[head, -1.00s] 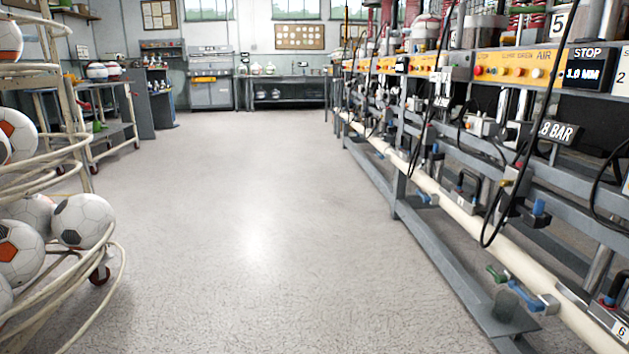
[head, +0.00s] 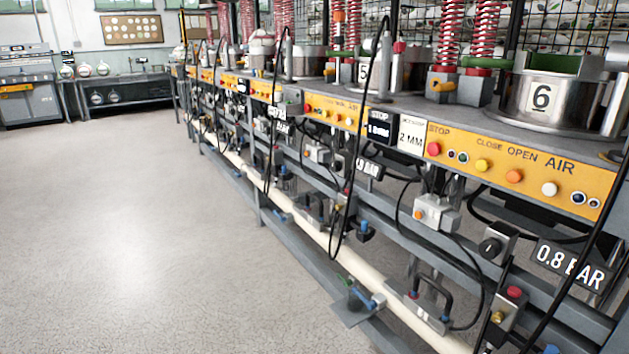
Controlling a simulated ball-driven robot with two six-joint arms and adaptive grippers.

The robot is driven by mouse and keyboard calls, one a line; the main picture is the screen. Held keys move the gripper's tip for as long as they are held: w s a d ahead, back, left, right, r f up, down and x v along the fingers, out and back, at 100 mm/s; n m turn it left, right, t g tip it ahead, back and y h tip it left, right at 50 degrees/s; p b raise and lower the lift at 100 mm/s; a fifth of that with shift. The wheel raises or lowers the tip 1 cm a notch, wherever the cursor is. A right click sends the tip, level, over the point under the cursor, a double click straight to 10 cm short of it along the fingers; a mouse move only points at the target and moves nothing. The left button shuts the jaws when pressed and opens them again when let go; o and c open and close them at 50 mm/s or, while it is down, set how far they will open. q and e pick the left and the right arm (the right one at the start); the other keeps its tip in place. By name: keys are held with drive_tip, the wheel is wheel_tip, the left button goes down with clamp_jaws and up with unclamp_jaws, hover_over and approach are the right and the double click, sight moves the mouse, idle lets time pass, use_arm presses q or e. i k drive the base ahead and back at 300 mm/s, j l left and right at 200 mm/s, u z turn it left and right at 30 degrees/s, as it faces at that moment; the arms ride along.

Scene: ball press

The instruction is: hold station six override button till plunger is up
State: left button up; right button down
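Station six's steel pot, marked 6 (head: 541,96), stands on the bench at the right. Below it, a yellow panel (head: 520,165) reads STOP, CLOSE, OPEN and AIR. It has a red button (head: 434,149), a yellow one (head: 482,165), an orange one (head: 514,176) and a white one (head: 549,189). Under the panel, a grey box (head: 437,212) carries an orange button. I cannot read an override label on any button. I cannot make out the plunger or its height. Neither of my grippers is in view.
The press bench (head: 400,115) runs from the far left to the near right. Black hoses hang in front of it. A cream pipe (head: 300,225) and a grey lower rail (head: 240,190) run low along it. The floor (head: 130,230) at left is clear.

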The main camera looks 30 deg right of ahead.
sight(419, 214)
drive_tip(key=z, duration=1.45)
